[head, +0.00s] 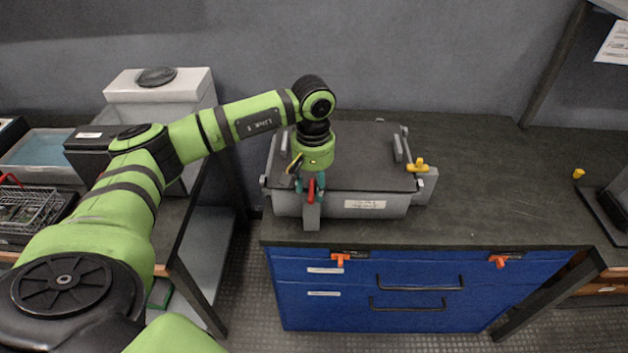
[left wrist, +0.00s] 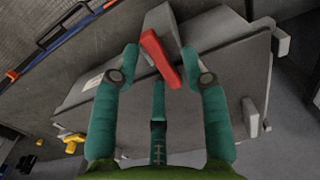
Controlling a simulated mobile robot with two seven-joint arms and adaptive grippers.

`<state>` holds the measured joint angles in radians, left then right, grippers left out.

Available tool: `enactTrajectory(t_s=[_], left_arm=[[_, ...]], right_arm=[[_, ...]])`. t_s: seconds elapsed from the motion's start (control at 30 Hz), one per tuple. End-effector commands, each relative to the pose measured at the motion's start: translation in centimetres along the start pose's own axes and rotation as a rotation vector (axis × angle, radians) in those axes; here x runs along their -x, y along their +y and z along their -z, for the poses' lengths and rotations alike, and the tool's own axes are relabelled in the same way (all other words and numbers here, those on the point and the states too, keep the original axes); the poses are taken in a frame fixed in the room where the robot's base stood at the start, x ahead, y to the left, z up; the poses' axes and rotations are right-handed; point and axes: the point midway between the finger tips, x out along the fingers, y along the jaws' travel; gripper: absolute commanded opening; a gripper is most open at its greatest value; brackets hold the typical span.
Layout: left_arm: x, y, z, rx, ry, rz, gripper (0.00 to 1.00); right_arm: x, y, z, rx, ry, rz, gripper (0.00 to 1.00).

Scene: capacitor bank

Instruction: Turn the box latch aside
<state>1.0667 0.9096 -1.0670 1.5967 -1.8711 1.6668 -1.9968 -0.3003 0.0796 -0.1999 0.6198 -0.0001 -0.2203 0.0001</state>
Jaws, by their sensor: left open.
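The grey box (head: 380,208) with a dark lid (head: 365,172) sits on the left part of the dark bench top. A red latch (left wrist: 162,58) is on a grey block at the box's front left corner; it also shows in the head view (head: 311,194). A yellow latch (head: 420,165) is on the box's right side. My left gripper (head: 309,182) points down over the red latch. In the left wrist view, its teal fingers (left wrist: 159,60) are open, one on each side of the latch. I cannot tell whether they touch it. My right gripper is not in view.
The dark bench top (head: 500,170) is clear right of the box. A small yellow piece (head: 578,174) lies at its far right. Blue drawers (head: 420,285) with orange latches are below. At left stand a white container (head: 155,92) and a wire basket (head: 30,207).

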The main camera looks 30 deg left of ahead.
Motion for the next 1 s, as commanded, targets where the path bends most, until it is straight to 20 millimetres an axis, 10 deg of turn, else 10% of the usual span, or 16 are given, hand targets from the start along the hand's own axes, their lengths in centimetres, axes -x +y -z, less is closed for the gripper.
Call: enactTrajectory(t_s=[0.27,0.4,1.0], left_arm=[[-0.4,0.02,-0.01,0.0,0.0,0.0,0.45],[-0.38,0.02,-0.01,0.0,0.0,-0.001,0.01],[-0.5,0.03,0.07,0.107,0.0,-0.001,0.0]], right_arm=[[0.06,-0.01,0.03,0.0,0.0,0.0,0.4],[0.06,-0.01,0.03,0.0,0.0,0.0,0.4],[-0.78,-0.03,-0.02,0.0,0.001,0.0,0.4]])
